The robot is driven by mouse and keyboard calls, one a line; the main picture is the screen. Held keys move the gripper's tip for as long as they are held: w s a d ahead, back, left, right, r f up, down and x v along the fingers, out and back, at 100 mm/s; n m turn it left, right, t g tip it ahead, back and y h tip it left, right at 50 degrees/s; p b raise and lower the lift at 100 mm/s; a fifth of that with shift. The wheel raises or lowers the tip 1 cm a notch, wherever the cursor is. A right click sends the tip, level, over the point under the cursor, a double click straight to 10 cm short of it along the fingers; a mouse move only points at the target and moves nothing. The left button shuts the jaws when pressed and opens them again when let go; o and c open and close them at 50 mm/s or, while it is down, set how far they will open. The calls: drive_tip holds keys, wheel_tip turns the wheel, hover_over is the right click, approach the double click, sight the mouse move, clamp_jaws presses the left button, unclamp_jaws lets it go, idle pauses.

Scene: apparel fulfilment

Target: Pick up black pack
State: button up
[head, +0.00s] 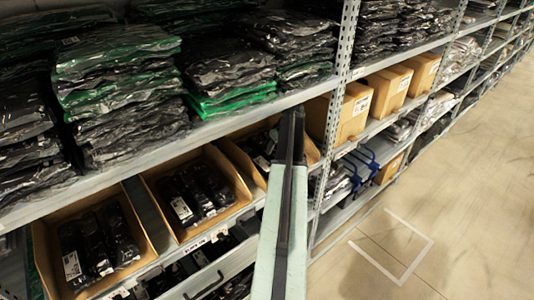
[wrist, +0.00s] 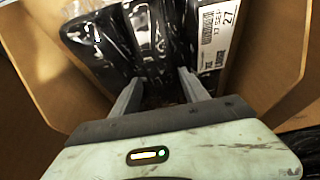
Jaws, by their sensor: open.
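Black plastic-wrapped packs stand in a cardboard bin (wrist: 262,90) in the wrist view: a left pack (wrist: 92,45), a middle pack (wrist: 155,35) and a right pack (wrist: 215,40) with a white label reading 27. My gripper (wrist: 160,78) is open and empty over the bin. Its two fingers are apart, with the tips near the lower end of the middle pack, roughly one to each side. I cannot tell whether they touch it. In the head view my arm reaches to the third bin (head: 243,163) and hides part of it.
A left bin (head: 42,240) and a middle bin (head: 240,184) also hold black packs on the lower shelf. The upper shelf edge (head: 225,127) and a perforated upright (head: 340,90) are close to my arm. Open floor (head: 450,190) lies at the right.

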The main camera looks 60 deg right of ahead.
drive_tip(key=w, duration=0.1)
drive_tip(key=w+d, duration=0.1)
drive_tip(key=w+f+b, duration=0.1)
drive_tip(key=shift+w+d, duration=0.2)
drive_tip(key=shift+w, duration=0.2)
drive_tip(key=shift+b+x, duration=1.05)
drive_tip(key=shift+x, duration=0.1)
drive_tip(key=shift+s+a+r, duration=0.1)
drive_tip(key=shift+r, duration=0.05)
clamp_jaws()
drive_tip(key=shift+r+p, duration=0.15)
drive_tip(key=shift+p, duration=0.15)
